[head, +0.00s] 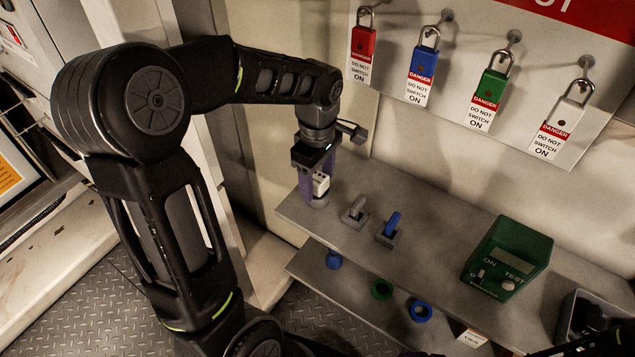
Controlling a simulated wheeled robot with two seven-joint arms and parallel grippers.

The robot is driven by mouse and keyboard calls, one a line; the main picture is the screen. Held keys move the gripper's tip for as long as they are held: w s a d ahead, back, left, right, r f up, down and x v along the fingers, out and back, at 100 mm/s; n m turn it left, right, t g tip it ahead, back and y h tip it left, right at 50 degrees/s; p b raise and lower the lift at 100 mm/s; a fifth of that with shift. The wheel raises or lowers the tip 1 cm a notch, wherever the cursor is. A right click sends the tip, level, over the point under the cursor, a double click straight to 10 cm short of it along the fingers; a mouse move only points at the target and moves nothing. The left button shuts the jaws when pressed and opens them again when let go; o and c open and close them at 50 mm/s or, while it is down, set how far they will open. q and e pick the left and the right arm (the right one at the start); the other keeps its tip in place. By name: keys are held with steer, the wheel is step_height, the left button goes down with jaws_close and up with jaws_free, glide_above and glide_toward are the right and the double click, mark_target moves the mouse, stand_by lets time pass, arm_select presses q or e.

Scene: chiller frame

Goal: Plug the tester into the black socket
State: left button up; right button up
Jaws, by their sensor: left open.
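My left gripper (318,196) points down over the far left end of the upper grey shelf. Its fingers are open, one on each side of a small white block (321,184); I cannot tell whether they touch it. A green box (508,258) marked ON and TEST sits on the right part of the same shelf, with a pale window and small knobs on its face. Which of these is the tester is not clear from the picture. I cannot make out a black socket.
On the upper shelf (440,243), a grey-handled piece (355,213) and a blue-handled piece (391,228) stand right of my gripper. A dark bin (588,320) is at the right. Red, blue, green and white padlocks with tags hang on the board behind. The lower shelf holds blue and green rings.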

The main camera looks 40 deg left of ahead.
stand_by(0.5)
arm_select(q)
jaws_close()
stand_by(0.5)
